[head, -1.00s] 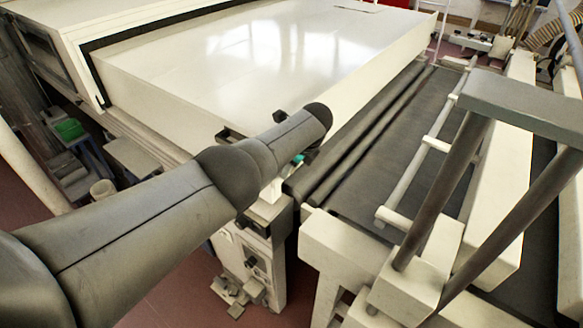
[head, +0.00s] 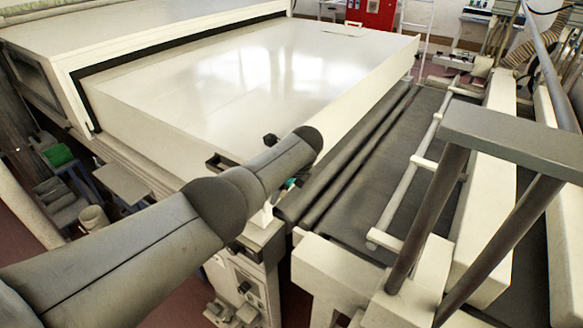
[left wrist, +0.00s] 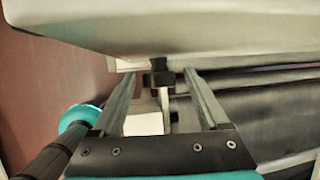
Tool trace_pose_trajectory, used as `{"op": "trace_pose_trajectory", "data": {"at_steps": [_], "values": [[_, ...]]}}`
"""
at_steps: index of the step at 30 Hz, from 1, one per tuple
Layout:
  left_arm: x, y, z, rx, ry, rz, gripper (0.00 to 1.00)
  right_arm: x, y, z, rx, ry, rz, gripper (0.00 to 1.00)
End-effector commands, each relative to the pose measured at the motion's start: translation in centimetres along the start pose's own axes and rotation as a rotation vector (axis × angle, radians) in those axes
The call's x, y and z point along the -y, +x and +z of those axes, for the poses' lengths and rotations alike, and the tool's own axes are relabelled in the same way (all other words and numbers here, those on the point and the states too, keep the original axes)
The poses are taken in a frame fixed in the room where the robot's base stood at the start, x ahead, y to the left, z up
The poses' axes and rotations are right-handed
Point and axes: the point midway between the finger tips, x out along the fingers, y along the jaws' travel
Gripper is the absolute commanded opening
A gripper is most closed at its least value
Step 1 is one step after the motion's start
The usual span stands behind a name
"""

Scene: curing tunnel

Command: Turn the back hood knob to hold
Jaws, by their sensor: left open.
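The hood is a large cream cover (head: 250,85) over the machine in the head view. My left gripper is mostly hidden behind my arm in the head view. In the left wrist view my left gripper (left wrist: 159,86) is open, its two fingers pointing at the hood's edge. A black part (left wrist: 159,66) shows between and beyond the fingertips, apart from both. Its setting cannot be read. My right gripper is not in view.
A control box (head: 245,285) with dark switches stands below the hood's corner. Dark rollers and a conveyor belt (head: 385,165) run along the hood's right side. A grey-topped frame (head: 510,140) rises at the right. A red cabinet (head: 378,14) stands at the back.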

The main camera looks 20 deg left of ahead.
Motion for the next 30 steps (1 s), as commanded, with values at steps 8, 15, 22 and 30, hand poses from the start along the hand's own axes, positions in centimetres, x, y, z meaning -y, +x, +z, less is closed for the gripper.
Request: {"op": "trace_pose_trajectory", "data": {"at_steps": [8,15,22,30], "values": [[0.0,-3.9,0.2,0.000,0.000,-0.002,0.78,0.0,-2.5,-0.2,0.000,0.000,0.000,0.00],[0.1,-7.2,0.1,0.001,0.000,-0.004,0.78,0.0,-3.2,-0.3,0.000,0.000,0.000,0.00],[0.1,-10.8,0.1,0.001,-0.001,-0.003,0.78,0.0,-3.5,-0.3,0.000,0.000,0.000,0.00],[0.0,-13.7,0.1,0.002,-0.001,-0.002,0.78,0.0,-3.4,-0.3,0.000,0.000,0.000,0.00]]}}
